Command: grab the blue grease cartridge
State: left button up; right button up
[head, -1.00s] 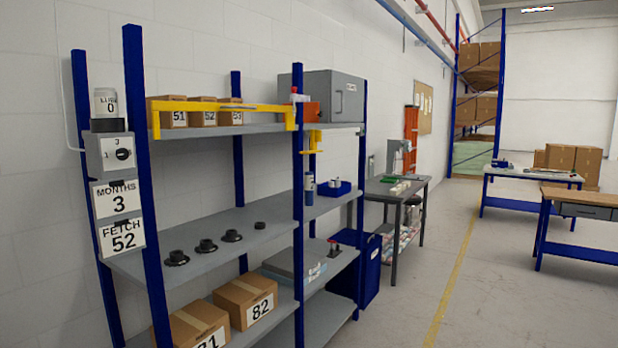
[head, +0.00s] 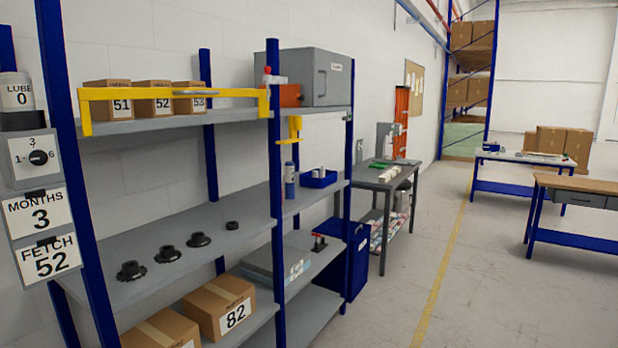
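A blue cylinder with a pale top, which looks like the blue grease cartridge (head: 290,181), stands upright on the middle shelf (head: 262,205) of the blue-posted rack. It is just right of the front middle post, beside a small blue bin (head: 318,178). Its fine detail is too small to tell. Neither of my grippers shows in the head view.
Black round parts (head: 198,240) sit on the middle shelf to the left. A yellow bar (head: 175,94) crosses the top shelf in front of boxes (head: 153,106). A grey workbench (head: 385,178) stands beyond the rack.

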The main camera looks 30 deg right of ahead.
aim_at(288, 165)
jog(key=i+l+z, duration=0.15)
jog(key=i+l, duration=0.3)
jog(key=i+l+z, duration=0.15)
jog(key=i+l, duration=0.4)
jog(key=i+l+z, duration=0.15)
jog(key=i+l, duration=0.35)
jog(key=i+l+z, duration=0.15)
jog(key=i+l, duration=0.25)
jog(key=i, duration=0.15)
jog(key=i+l+z, duration=0.1)
jog(key=i+l, duration=0.2)
jog(key=i, duration=0.25)
